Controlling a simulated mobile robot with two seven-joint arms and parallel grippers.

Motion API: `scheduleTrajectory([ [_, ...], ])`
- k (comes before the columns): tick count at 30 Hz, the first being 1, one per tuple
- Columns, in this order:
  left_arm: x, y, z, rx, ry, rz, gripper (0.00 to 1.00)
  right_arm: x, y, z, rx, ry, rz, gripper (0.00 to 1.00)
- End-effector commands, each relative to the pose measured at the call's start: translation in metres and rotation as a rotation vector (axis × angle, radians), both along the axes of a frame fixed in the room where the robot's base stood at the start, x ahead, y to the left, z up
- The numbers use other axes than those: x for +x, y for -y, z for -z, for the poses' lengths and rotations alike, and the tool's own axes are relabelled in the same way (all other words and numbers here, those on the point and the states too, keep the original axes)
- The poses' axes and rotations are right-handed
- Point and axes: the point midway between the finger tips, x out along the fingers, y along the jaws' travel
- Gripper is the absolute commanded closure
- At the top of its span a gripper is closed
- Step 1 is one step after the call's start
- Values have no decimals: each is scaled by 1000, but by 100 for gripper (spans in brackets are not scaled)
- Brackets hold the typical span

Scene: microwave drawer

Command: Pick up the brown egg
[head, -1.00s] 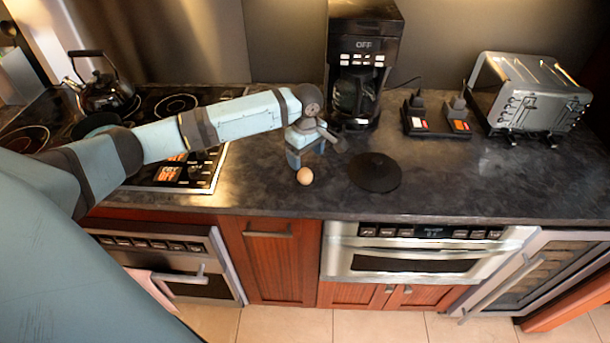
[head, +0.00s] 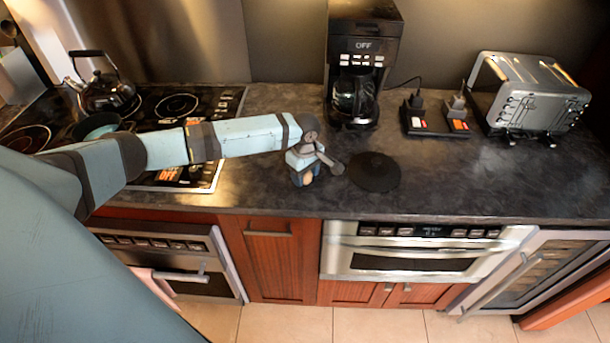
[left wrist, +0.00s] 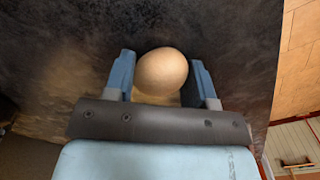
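The brown egg (left wrist: 161,73) sits between the two blue fingers of my left gripper (left wrist: 163,80) in the left wrist view. The fingers are apart, with a small dark gap on each side of the egg, so the gripper is open around it. In the head view my left gripper (head: 306,178) is low over the dark counter, and the egg (head: 307,179) is partly hidden between its fingers. The egg appears to rest on the counter. My right gripper is not in view.
A flat black disc (head: 375,171) lies just right of my left gripper. Behind stand a coffee maker (head: 362,60), a black switch base (head: 436,122) and a toaster (head: 535,98). A stovetop with a kettle (head: 106,92) is at left. The counter's front edge (head: 400,217) is close.

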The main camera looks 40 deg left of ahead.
Motion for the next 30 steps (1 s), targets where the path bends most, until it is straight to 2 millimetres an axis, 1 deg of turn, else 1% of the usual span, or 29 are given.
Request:
scheduleTrajectory([
  [11, 0, 0, -1, 0, 1, 0, 59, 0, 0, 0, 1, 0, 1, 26],
  [14, 0, 0, -5, 0, 1, 0, 59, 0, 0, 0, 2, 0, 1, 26],
  [17, 1, 0, -13, 0, 2, 0, 59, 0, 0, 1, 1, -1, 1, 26],
  [20, 1, 0, -26, -1, 3, 1, 59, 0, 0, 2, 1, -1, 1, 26],
  [23, 1, 0, -47, 0, 4, 1, 59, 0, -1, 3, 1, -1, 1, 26],
  [26, 1, 0, -75, -1, 4, 1, 59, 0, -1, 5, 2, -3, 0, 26],
  [30, 1, 0, -118, 0, 5, 1, 59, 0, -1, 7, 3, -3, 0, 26],
])
